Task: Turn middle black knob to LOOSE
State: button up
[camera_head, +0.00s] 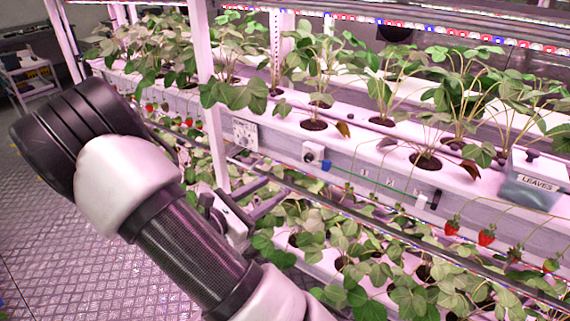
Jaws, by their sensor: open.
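A small dark round knob (311,155) sits on a white square fitting on the front face of the pale planting channel. A second small dark-and-white fitting (428,200) is farther right on that face; its form is too small to tell. I cannot tell which is the middle knob, and no LOOSE marking is readable. My gripper (268,200) is open, below and left of the knob fitting and apart from it, in front of the lower plants. My arm partly hides its wrist.
A white socket panel (245,133) is left of the knob. A box labelled LEAVES (535,180) stands at right. Strawberries (486,236) hang below the channel. A white upright post (212,120) and a dark rail (400,236) are near my gripper. The floor at left is clear.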

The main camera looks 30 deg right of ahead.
jog(key=w+f+n+t, duration=0.1)
jog(key=w+f+n, duration=0.1)
jog(key=b, duration=0.1)
send_near(307, 159)
jog(key=x, duration=0.7)
jog(key=shift+w+d+f, duration=0.1)
jog(key=shift+w+d, duration=0.05)
jog(key=shift+d, duration=0.2)
grip_shut()
